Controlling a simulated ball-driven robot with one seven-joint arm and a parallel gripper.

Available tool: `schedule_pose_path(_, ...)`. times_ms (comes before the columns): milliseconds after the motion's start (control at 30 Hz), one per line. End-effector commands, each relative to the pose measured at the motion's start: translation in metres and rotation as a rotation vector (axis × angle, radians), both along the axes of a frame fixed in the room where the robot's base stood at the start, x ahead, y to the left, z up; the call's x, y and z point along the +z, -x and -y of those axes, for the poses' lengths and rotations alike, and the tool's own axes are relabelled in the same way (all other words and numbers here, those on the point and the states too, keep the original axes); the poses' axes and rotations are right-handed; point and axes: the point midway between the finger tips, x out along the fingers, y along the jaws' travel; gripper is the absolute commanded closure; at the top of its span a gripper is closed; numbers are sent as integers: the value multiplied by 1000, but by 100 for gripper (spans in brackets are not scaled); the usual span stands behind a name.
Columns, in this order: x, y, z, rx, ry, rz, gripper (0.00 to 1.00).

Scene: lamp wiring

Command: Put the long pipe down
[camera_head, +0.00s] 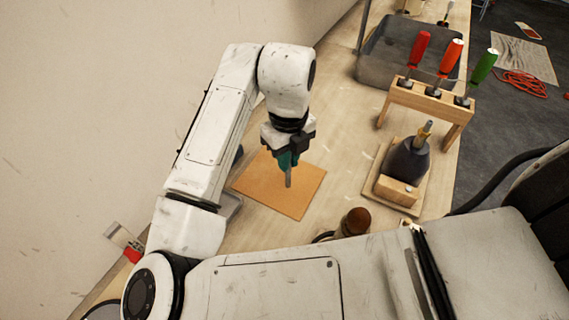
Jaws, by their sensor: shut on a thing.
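My gripper (287,158) hangs at the end of my arm above an orange-brown mat (305,196) on the wooden bench. It is shut on a narrow grey pipe (289,179), which points down from the jaws over the mat. The upper part of the pipe is hidden by the jaws. I cannot tell whether its lower end touches the mat.
A wooden rack (425,101) with red and green-handled tools stands at the right. A dark lamp body (407,161) sits on a wooden base nearby. A grey tray (375,66) lies behind. A brown rounded object (356,220) is at the near side. Bare bench lies between mat and lamp.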

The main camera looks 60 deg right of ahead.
Motion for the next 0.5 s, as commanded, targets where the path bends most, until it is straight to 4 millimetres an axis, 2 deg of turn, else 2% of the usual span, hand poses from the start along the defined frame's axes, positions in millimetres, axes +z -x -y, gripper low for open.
schedule_pose_path(233, -13, -10, 4, 0, 0, -1, 100)
schedule_pose_path(400, -38, -10, 5, 0, 1, -3, 100)
schedule_pose_path(500, -44, -11, 4, 0, 0, 1, 100)
